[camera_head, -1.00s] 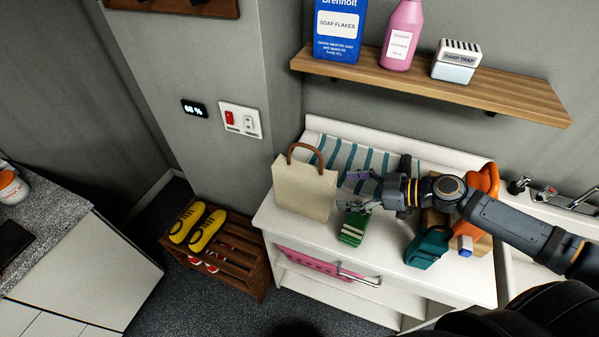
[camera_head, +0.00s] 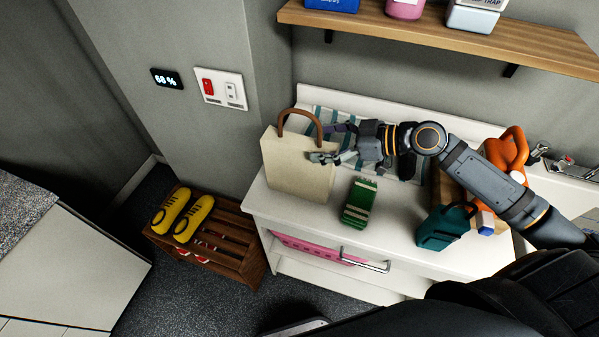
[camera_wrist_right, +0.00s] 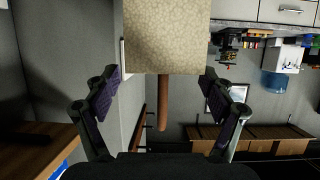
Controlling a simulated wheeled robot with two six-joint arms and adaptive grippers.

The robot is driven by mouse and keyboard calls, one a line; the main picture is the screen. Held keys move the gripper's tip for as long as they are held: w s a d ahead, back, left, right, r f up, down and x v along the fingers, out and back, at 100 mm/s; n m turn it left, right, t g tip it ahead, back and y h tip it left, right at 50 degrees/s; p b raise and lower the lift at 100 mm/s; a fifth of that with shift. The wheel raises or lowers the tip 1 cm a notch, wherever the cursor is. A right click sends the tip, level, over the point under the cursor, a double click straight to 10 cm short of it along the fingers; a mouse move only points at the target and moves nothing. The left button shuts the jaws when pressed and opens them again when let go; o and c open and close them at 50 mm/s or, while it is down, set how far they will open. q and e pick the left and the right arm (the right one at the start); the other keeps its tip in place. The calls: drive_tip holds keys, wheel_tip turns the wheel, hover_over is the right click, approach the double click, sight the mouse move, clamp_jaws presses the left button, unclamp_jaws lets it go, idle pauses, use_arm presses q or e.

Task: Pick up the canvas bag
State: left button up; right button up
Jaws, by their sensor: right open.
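The canvas bag (camera_head: 297,168) is a beige upright bag with a brown loop handle (camera_head: 285,117), standing at the left end of the white cabinet top. My right gripper (camera_head: 333,143) is open at the bag's upper right side and overlaps it in the head view. In the right wrist view the bag body (camera_wrist_right: 167,35) is at the top and its handle (camera_wrist_right: 163,103) hangs down between the spread fingers (camera_wrist_right: 160,82). The handle lies in the gap, apart from both fingers. My left gripper is not in view.
A green striped pack (camera_head: 359,203), a teal bag (camera_head: 443,228) and an orange item (camera_head: 507,150) stand on the cabinet top (camera_head: 395,225). A striped cloth (camera_head: 318,117) lies behind the bag. A wooden shelf (camera_head: 420,32) hangs above. A slatted crate (camera_head: 235,245) with yellow shoes stands left.

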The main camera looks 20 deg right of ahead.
sight(310, 144)
drive_tip(key=shift+w+a+f, duration=0.15)
drive_tip(key=shift+w+a, duration=0.2)
drive_tip(key=shift+a, duration=0.25)
drive_tip(key=shift+w+a+f, duration=0.1)
drive_tip(key=shift+w+a, duration=0.1)
drive_tip(key=shift+a, duration=0.1)
drive_tip(key=shift+p+x, duration=0.55)
drive_tip(key=shift+x, duration=0.6)
drive_tip(key=shift+w+a+f, duration=0.1)
drive_tip(key=shift+a+f, duration=0.15)
drive_tip(key=c, duration=0.4)
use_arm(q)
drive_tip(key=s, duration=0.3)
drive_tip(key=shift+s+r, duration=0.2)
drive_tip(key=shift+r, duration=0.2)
use_arm(e)
clamp_jaws()
